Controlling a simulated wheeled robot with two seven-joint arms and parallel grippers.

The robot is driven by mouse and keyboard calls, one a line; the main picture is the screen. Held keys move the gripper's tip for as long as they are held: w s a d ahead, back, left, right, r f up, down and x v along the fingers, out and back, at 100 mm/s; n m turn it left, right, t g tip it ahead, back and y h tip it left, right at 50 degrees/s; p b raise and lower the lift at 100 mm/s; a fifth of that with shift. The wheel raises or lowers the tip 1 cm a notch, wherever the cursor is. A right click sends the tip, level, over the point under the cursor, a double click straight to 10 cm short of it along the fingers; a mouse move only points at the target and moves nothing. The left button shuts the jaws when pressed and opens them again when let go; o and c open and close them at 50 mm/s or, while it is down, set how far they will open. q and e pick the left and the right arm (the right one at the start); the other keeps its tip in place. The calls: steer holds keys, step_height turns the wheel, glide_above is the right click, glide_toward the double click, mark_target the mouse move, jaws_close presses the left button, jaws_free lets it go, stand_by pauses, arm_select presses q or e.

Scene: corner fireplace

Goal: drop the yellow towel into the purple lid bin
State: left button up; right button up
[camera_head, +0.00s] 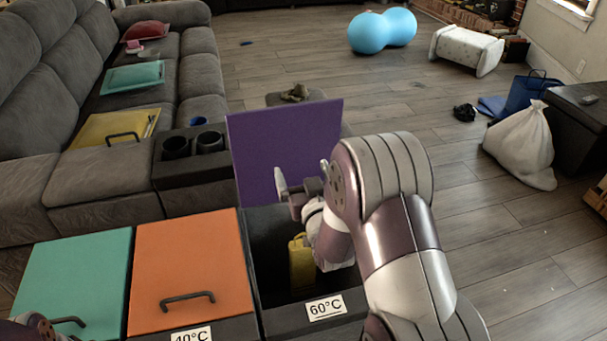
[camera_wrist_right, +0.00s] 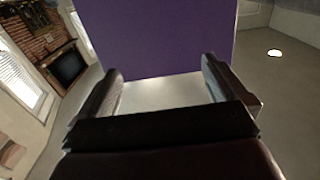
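The bin with the purple lid (camera_head: 285,145) stands open, its lid raised upright at the back. A yellow thing, apparently the towel (camera_head: 301,264), is inside the dark bin opening, partly hidden by my right arm. My right gripper (camera_head: 303,182) is above the bin, in front of the raised lid. In the right wrist view its fingers (camera_wrist_right: 160,80) are spread with nothing between them, and the purple lid (camera_wrist_right: 160,35) fills the view ahead. Only a bit of my left arm shows at the lower left corner; its gripper is not seen.
An orange-lidded bin (camera_head: 190,265) and a teal-lidded bin (camera_head: 75,280) stand shut to the left. A grey sofa (camera_head: 110,185) is behind them. A white bag (camera_head: 522,148) and black box (camera_head: 580,125) are at the right. The wooden floor (camera_head: 490,225) between is mostly clear.

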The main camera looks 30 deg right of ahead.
steer(key=p+v, duration=0.1)
steer(key=v, duration=1.1)
steer(key=s+f+g+y, duration=0.2)
steer(key=s+f+g, duration=0.1)
steer(key=f+g, duration=0.55)
steer(key=s+a+f+n+g+y, duration=0.1)
steer(key=s+a+f+g+y, duration=0.1)
steer(key=s+a+g, duration=0.45)
step_height(320, 180, up, 28)
steer(key=w+a+n+g+p, duration=0.1)
steer(key=a+n+p, duration=0.1)
steer(key=p, duration=2.3)
steer(key=shift+w+a+r, duration=0.2)
steer(key=shift+w+a, duration=0.1)
